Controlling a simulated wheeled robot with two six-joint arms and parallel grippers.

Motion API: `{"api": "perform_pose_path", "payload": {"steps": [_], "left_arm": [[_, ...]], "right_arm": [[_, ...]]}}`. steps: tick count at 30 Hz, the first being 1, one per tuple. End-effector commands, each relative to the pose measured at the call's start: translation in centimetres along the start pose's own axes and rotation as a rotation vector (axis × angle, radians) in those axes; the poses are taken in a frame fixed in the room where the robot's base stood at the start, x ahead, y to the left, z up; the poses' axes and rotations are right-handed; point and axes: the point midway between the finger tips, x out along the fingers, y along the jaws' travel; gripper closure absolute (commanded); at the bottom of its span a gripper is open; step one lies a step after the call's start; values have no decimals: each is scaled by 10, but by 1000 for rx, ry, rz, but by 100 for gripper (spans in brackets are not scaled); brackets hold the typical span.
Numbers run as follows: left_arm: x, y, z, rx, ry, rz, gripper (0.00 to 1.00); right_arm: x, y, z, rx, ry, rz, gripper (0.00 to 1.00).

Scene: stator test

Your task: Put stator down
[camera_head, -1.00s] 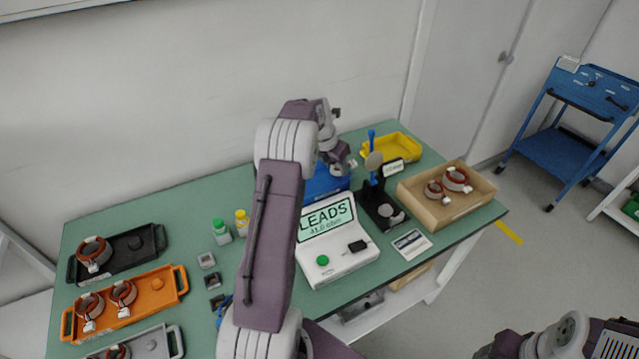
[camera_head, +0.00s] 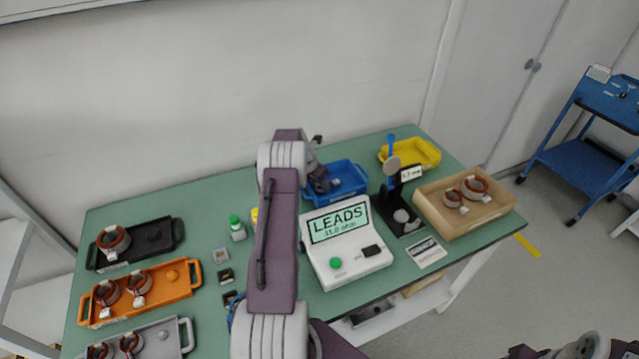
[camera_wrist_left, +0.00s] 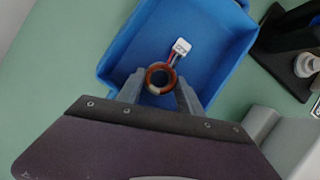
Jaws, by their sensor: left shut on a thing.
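The stator (camera_wrist_left: 160,78), a small copper-brown ring with a white tag on short leads, sits between the fingers of my left gripper (camera_wrist_left: 160,92) in the left wrist view. The gripper is shut on it. Both are over the blue tray (camera_wrist_left: 113,62), and I cannot tell whether the stator touches the tray floor. In the head view my left gripper (camera_head: 320,184) is at the left part of the blue tray (camera_head: 352,168), and the stator is hidden there. My right gripper is not in view; only part of my right arm shows at the bottom right.
A white LEADS meter (camera_head: 345,262) stands in front of the blue tray, with a black stand (camera_head: 400,218) to its right. A yellow tray (camera_head: 425,152) and a wooden box (camera_head: 455,228) with stators are farther right. Black (camera_head: 158,242), orange (camera_head: 165,292) and grey trays hold stators at left.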

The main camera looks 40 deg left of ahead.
Motion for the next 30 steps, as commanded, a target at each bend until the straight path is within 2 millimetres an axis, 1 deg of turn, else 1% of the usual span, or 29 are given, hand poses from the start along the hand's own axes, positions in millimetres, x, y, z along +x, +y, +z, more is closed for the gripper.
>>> {"api": "perform_pose_path", "payload": {"steps": [5, 8, 9, 17, 20, 23, 26, 30], "left_arm": [[-1, 0, 1, 0, -2, 1, 100], [2, 0, 0, 0, -1, 1, 100], [1, 0, 0, 0, -1, 1, 48], [1, 0, 0, 0, -1, 1, 48], [-2, 0, 1, 0, -2, 1, 48], [-13, 0, 1, 0, -2, 1, 48], [-33, 1, 2, 0, -3, 3, 48], [-65, 1, 2, -1, -4, 3, 48]], "right_arm": [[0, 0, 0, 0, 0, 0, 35], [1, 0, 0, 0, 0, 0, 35], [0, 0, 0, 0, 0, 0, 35], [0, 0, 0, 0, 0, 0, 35], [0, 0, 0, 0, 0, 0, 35], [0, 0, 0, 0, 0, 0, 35], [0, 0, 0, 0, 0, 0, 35], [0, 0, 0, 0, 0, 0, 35]]}}
